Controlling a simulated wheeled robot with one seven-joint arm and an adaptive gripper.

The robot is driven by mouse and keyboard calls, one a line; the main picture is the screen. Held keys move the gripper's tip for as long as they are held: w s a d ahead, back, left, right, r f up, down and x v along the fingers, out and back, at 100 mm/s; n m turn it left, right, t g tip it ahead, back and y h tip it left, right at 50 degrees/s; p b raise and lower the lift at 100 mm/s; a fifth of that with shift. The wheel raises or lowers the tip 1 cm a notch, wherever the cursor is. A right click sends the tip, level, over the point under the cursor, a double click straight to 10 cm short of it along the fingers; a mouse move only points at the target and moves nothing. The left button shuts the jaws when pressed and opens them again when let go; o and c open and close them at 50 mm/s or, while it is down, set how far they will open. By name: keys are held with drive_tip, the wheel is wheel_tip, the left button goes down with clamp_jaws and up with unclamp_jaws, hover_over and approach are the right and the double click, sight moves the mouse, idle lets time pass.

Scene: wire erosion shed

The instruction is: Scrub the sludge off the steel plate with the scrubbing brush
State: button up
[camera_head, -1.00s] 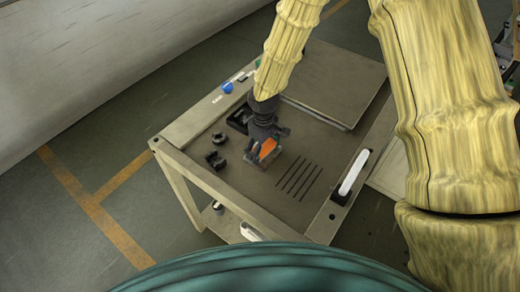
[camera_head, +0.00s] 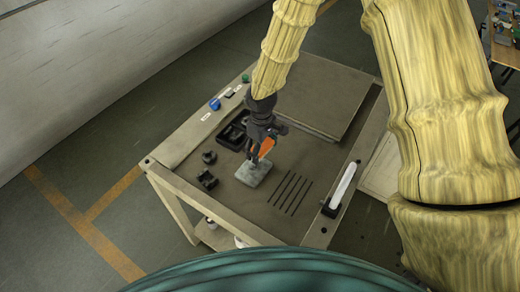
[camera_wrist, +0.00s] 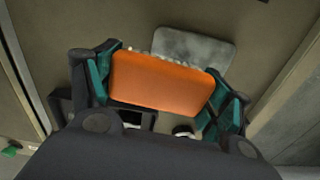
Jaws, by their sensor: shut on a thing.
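My gripper (camera_head: 262,146) is shut on the orange scrubbing brush (camera_head: 267,148), whose block fills the space between the fingers in the wrist view (camera_wrist: 160,83). A row of pale bristle tips shows along its far edge. The grey steel plate (camera_head: 251,174) lies flat on the table mat, just below and in front of the brush. In the wrist view the plate (camera_wrist: 196,46) shows beyond the brush, partly hidden by it. The plate's face looks mottled grey; I cannot make out clear sludge. The brush seems raised off the plate, but the gap is hard to judge.
The table (camera_head: 180,163) also holds a black tray (camera_head: 231,132), small black holders (camera_head: 206,179), several thin dark strips (camera_head: 290,193) right of the plate, and a white bar (camera_head: 343,184) in a black holder. A raised flat panel (camera_head: 320,95) covers the back. A blue item (camera_head: 215,104) sits at the left edge.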

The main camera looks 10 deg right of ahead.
drive_tip(key=shift+a+r+p, duration=0.1)
drive_tip(key=shift+r+p, duration=0.7)
drive_tip(key=shift+r, duration=0.7)
